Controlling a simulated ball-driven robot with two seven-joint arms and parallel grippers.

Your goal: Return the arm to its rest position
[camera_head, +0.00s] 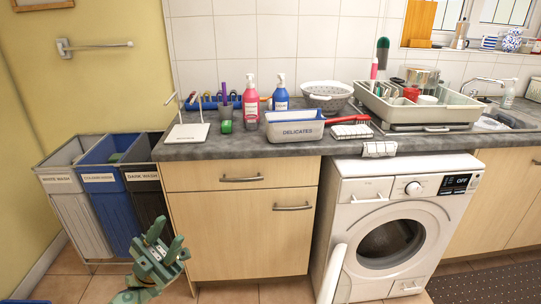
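My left gripper (166,239) is green and shows at the lower left, in front of the cupboard and below the worktop. Its two fingers stand apart and nothing shows between them. It points upward and seems clear of the cupboard and the bins. My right gripper is not in view.
Laundry bins (121,172) stand left of the wooden cupboard (245,225). A washing machine (342,190) stands to the right. The grey worktop (235,147) carries a DELICATES tub (295,132), soap bottles, a colander (327,92) and a dish rack (408,112).

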